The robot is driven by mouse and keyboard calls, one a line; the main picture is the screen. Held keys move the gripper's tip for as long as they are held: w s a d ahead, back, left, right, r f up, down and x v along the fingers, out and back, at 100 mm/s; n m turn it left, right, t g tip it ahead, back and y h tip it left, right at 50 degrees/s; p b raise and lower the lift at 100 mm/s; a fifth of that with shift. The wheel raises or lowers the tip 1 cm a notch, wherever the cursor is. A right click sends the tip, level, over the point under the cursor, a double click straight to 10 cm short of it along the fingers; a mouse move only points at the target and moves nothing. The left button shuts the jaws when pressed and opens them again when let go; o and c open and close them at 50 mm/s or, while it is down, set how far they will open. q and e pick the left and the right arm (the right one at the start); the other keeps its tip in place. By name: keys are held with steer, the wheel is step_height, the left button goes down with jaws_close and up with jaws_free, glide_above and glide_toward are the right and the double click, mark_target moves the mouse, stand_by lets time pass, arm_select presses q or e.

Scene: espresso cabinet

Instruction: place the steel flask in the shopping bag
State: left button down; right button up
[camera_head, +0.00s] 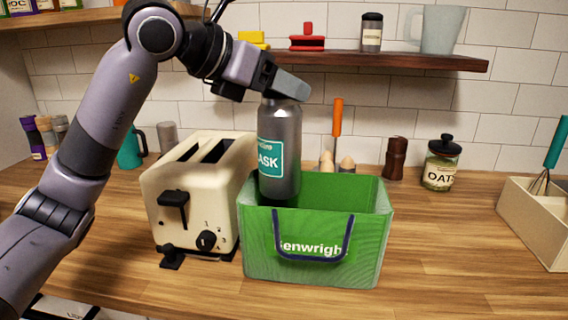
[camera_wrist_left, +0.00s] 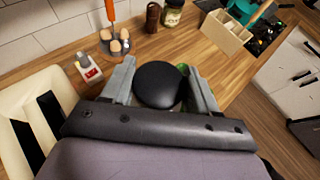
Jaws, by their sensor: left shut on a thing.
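The steel flask (camera_head: 284,135) is upright, grey with a teal label, at the left end of the green shopping bag (camera_head: 315,250). Its lower end is inside the bag's opening, behind the front wall; I cannot tell whether it touches the bag's bottom. My left gripper (camera_head: 290,88) is shut on the top of the flask. In the left wrist view the flask's round black top (camera_wrist_left: 158,84) lies between the two fingers of the gripper (camera_wrist_left: 160,88). Only a sliver of green bag shows there. My right gripper is not in view.
A cream toaster (camera_head: 195,190) stands close to the left of the bag. Behind are an egg holder with eggs (camera_head: 347,164), a brown mill (camera_head: 395,158) and an oats jar (camera_head: 440,165). A wooden shelf (camera_head: 400,60) hangs above. The counter right of the bag is clear up to a beige caddy (camera_head: 530,220).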

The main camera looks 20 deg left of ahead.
mark_target(280, 159)
arm_select(q)
step_height(280, 159, down, 12)
steer(key=shift+r+b, duration=0.1)
steer(key=shift+b, duration=0.25)
steer(key=shift+f, duration=0.2)
steer(key=shift+c, duration=1.4)
jaws_free()
